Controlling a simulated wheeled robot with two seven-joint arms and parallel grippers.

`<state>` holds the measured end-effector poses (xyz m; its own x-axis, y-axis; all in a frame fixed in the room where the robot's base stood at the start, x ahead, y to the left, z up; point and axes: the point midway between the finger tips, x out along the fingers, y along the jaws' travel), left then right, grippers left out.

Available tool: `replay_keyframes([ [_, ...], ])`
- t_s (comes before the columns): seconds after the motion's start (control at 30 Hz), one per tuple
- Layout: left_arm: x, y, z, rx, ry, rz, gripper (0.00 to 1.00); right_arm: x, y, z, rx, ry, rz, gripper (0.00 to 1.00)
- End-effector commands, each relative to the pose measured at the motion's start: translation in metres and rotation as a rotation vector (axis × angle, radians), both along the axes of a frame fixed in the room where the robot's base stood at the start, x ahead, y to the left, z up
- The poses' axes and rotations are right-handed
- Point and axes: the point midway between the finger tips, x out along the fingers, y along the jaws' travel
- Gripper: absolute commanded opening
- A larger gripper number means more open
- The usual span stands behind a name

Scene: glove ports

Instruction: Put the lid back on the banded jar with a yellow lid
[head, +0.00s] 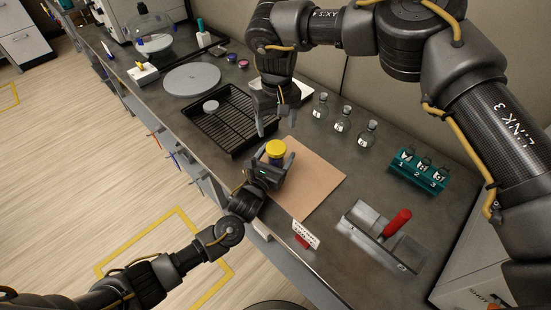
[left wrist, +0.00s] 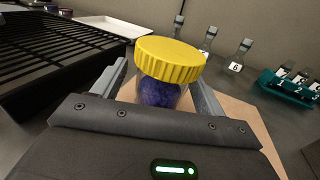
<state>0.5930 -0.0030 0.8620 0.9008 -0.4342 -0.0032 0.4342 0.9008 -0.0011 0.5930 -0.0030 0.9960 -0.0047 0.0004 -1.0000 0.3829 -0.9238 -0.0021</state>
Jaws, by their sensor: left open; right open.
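A jar with purple-blue contents (left wrist: 158,93) stands on the tan mat (head: 315,178), with a ribbed yellow lid (head: 275,148) on its mouth. In the left wrist view the lid (left wrist: 170,60) looks slightly tilted; I cannot tell whether it is fully seated. No band shows on the visible part of the jar. My left gripper (head: 278,163) is open, with a finger on each side of the jar below the lid. My right gripper (head: 276,118) is open and empty, pointing down behind the jar, near the black rack's right edge.
A black slatted rack (head: 232,120) holds a small pale disc (head: 211,106). Several stoppered flasks (head: 343,120) stand at the back. A teal vial rack (head: 418,172), a metal tray with a red handle (head: 375,240) and a small sign (head: 306,234) are to the right.

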Motion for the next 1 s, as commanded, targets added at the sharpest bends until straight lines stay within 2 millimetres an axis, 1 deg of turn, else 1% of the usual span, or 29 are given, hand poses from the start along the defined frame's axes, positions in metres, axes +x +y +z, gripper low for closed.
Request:
replay_keyframes([
  [0.13, -0.0004, 0.0000, -0.0002, 0.000, 0.000, 0.000, 0.72, -0.0001, 0.0003, 0.0004, 0.000, 0.000, 0.000, 0.71],
  [0.17, -0.0005, -0.0001, -0.0002, 0.000, 0.001, 0.000, 0.70, -0.0002, 0.0001, 0.0004, 0.000, 0.000, 0.000, 0.71],
  [0.7, -0.0007, 0.0001, -0.0006, 0.000, 0.001, 0.000, 0.00, -0.0002, 0.0001, 0.0004, 0.000, -0.001, 0.001, 0.71],
  [0.77, -0.0008, 0.0002, -0.0006, 0.000, 0.001, 0.000, 0.00, -0.0001, 0.0001, 0.0004, 0.000, -0.001, 0.013, 0.71],
  [0.87, -0.0007, 0.0001, -0.0006, 0.000, 0.001, 0.000, 0.00, -0.0001, 0.0002, 0.0005, 0.001, -0.001, 0.078, 0.71],
  [0.97, -0.0007, 0.0001, -0.0006, 0.000, 0.001, 0.000, 0.00, 0.0000, 0.0003, 0.0005, 0.001, -0.001, 0.221, 0.71],
  [1.0, -0.0007, 0.0001, -0.0006, 0.000, 0.001, 0.000, 0.00, 0.0001, 0.0004, 0.0005, 0.002, -0.001, 0.300, 0.71],
])
